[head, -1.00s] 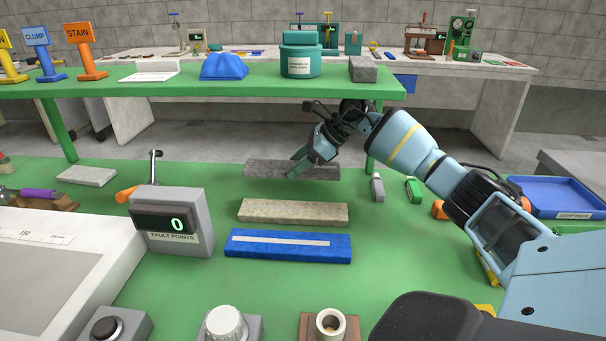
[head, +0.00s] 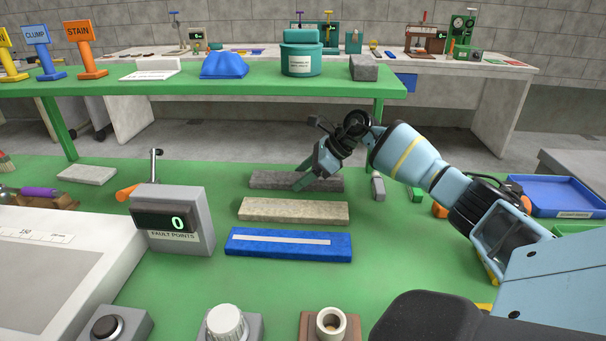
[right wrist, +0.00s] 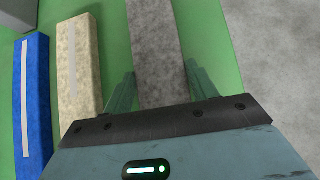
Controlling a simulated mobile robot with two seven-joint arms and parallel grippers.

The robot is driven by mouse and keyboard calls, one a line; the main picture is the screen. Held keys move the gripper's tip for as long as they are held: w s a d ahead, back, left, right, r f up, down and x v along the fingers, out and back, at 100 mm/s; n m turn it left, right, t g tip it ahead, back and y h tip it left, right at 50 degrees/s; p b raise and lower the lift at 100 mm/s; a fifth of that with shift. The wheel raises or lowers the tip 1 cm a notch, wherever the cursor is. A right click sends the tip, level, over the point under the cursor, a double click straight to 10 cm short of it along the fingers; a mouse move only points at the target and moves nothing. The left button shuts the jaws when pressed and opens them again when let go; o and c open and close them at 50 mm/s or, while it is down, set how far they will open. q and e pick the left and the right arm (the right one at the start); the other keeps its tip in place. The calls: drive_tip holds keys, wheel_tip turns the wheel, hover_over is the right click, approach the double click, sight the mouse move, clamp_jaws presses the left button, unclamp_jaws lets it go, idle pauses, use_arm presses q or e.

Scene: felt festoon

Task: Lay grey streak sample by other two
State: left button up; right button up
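The grey sample (head: 268,180) is a long dark felt strip lying level at the back of the green table, behind the beige sample (head: 292,211) and roughly parallel to it. The blue sample (head: 290,245), with a pale streak, lies in front of the beige one. My right gripper (head: 303,180) reaches down on the grey sample, one finger on each long side. In the right wrist view the grey sample (right wrist: 155,45) lies between the fingers, which appear to touch it. Its underside is hidden, but it looks at or very near table height. My left gripper is not in view.
A fault points counter (head: 172,222) stands left of the samples. A pale slab (head: 87,175) lies at the back left. A raised green shelf (head: 220,89) spans behind. Small clips (head: 377,188) and a blue tray (head: 556,196) are at the right.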

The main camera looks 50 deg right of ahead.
drive_tip(key=o, duration=0.4)
drive_tip(key=shift+c, duration=0.2)
drive_tip(key=shift+r, duration=0.1)
drive_tip(key=shift+s+r, duration=0.1)
drive_tip(key=shift+r, duration=0.15)
drive_tip(key=shift+v, duration=3.6)
